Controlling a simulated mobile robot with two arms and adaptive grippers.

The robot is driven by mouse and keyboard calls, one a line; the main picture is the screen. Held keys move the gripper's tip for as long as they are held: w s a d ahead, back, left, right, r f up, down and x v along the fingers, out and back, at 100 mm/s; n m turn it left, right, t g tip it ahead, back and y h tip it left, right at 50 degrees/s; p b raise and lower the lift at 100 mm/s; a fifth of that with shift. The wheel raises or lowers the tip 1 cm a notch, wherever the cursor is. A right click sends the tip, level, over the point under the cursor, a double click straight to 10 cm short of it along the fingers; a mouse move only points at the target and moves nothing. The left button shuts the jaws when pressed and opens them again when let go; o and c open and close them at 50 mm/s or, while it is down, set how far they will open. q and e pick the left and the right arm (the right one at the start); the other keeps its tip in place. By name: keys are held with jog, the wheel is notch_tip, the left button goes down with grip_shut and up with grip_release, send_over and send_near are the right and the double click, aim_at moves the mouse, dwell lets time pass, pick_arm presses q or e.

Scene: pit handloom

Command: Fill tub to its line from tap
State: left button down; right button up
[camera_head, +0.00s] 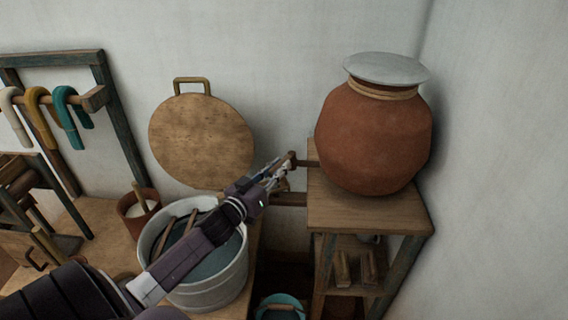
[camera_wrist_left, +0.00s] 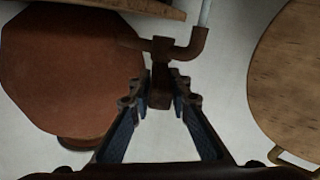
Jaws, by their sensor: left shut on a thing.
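A grey metal tub (camera_head: 232,282) stands on the low wooden platform below my left arm. It holds grey-blue liquid and wooden sticks; my arm hides part of its inside, and I cannot make out its line. A brown tap (camera_head: 308,163) sticks out to the left from the clay pot (camera_head: 372,140). My left gripper (camera_head: 282,168) is shut on the tap's handle (camera_wrist_left: 161,88). In the left wrist view the bent spout (camera_wrist_left: 198,43) shows beside the handle, with a thin pale stream (camera_wrist_left: 205,12) at its mouth. My right gripper is not in view.
The pot, with a pale lid (camera_head: 387,68), stands on a wooden stand (camera_head: 365,215). A round wooden board (camera_head: 200,140) leans on the wall. A small clay pot (camera_head: 130,215) stands behind the tub. A teal bucket (camera_head: 282,300) is low at the front. Yarn hanks (camera_head: 68,112) hang at left.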

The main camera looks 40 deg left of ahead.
pick_arm(q)
jog(key=shift+w+a+m+g+h+b, duration=0.15)
jog(key=shift+a+m+h, duration=0.25)
jog(key=shift+m+h, duration=0.4)
jog(key=shift+s+a+m+g+h+b, duration=0.1)
jog(key=shift+a+m+h+b, duration=0.3)
jog(key=shift+h, duration=0.75)
jog(key=shift+w+a+m+g+h+b, duration=0.15)
jog(key=shift+a+m+h, duration=0.2)
jog(key=shift+m+h, duration=0.5)
jog(key=shift+h, duration=0.3)
jog(key=c, duration=1.8)
grip_release()
jog(key=shift+s, duration=0.1)
jog(key=v, duration=1.2)
